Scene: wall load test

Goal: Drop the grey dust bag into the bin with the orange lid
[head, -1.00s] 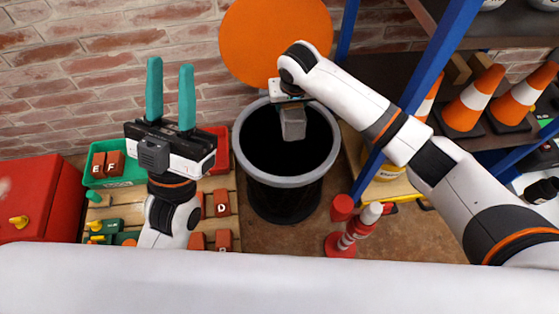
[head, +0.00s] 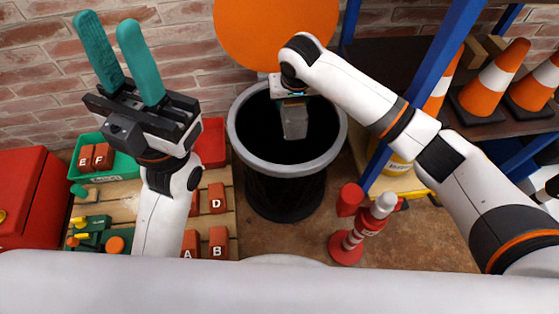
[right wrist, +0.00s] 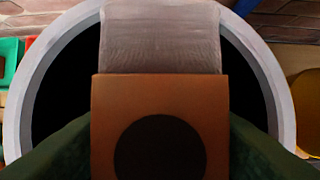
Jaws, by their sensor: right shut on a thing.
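The bin (head: 238,150) is a black tub with a grey rim, and its orange lid (head: 275,35) stands open behind it. The grey dust bag (head: 295,122) hangs over the bin's dark mouth, below my right gripper (head: 291,97). In the right wrist view the grey bag (right wrist: 160,38) has a brown-orange collar (right wrist: 160,95) with a dark round hole. The green fingers of my right gripper are on both sides of this collar, shut on it. The bin's rim (right wrist: 22,100) surrounds the bag there. My left gripper (head: 106,24) is open and empty, teal fingers up, left of the bin.
A pallet with red lettered blocks (head: 216,198) and a green crate (head: 120,168) is at left, beside a red cabinet (head: 40,195). A red and white post (head: 352,236) stands right of the bin. A blue-framed shelf with traffic cones (head: 490,80) is at right.

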